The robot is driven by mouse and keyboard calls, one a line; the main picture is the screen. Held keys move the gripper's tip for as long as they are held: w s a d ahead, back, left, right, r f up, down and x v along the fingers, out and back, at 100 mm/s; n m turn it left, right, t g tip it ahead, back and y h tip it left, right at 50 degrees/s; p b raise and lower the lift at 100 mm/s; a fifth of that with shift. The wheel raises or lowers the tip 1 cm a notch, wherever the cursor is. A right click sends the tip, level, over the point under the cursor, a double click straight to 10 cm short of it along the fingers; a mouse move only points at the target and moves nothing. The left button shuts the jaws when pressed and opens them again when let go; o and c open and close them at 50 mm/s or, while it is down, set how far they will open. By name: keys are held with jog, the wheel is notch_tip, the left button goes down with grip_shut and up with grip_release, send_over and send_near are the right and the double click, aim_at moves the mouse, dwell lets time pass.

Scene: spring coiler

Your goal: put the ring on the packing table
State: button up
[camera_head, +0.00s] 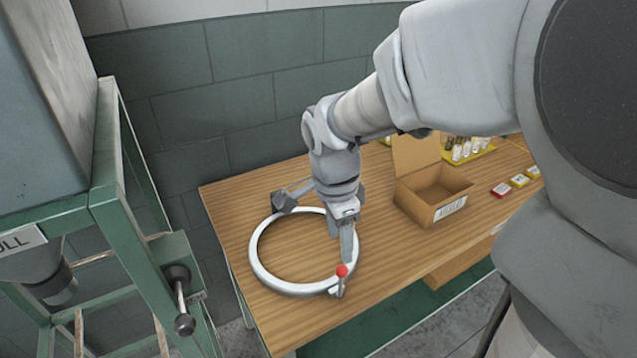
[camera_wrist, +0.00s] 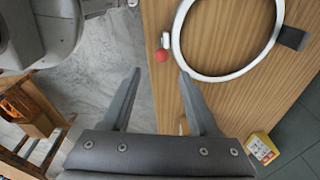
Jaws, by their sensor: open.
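The ring (camera_head: 262,271) is a large pale grey-white hoop lying flat on the wooden packing table (camera_head: 385,285), near its left front. A red ball (camera_head: 342,270) on a small light piece sits at its rim, and a dark grey block (camera_head: 284,203) at the opposite side. My gripper (camera_head: 345,258) points down over the ring's right front part. In the wrist view, my gripper (camera_wrist: 158,72) has its fingers spread and nothing between them. The right fingertip appears close to the ring's rim (camera_wrist: 204,74); I cannot tell whether they touch. My arm hides part of the table.
An open cardboard box (camera_head: 432,195) stands right of the ring. A yellow tray of small bottles (camera_head: 467,150) and several small coloured boxes (camera_head: 501,190) lie farther right. A green metal frame (camera_head: 130,230) stands at the left. The table between ring and cardboard box looks clear.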

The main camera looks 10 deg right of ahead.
jog(key=s+d+r+n+t+y, duration=0.1)
jog(key=s+r+n+t, duration=0.3)
jog(key=s+r+n, duration=0.5)
jog(key=s+n, duration=0.2)
jog(key=n, duration=0.5)
jog(key=shift+s+r+t, duration=0.2)
jog(key=shift+r+t, duration=0.1)
jog(key=shift+t, duration=0.1)
jog(key=shift+c, duration=0.2)
jog(key=shift+c, duration=0.6)
jog(key=shift+a+n, duration=0.15)
jog(key=shift+n, duration=0.15)
